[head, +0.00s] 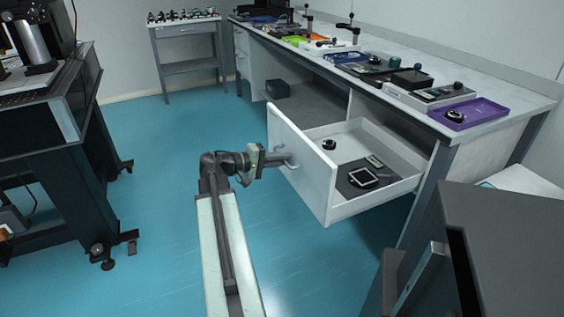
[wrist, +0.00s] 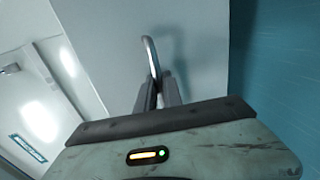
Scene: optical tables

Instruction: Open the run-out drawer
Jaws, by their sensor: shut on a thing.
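The run-out drawer (head: 299,166) is under the long white bench and stands well out from it. Its inside shows, with a small round dark object (head: 329,144) and a dark flat item with a white-framed square (head: 363,178) in it. The drawer's metal bow handle (head: 292,164) is on its front face. My gripper (head: 285,158) is at this handle. In the wrist view the fingers (wrist: 159,90) are closed around the lower end of the handle (wrist: 151,55), against the pale drawer front (wrist: 195,45).
The bench top (head: 400,88) carries trays and instruments, with a purple tray (head: 468,114) near its right end. A dark-framed table (head: 70,110) stands at left and a dark box-like unit (head: 510,240) at lower right. Blue floor (head: 160,230) is clear around my arm.

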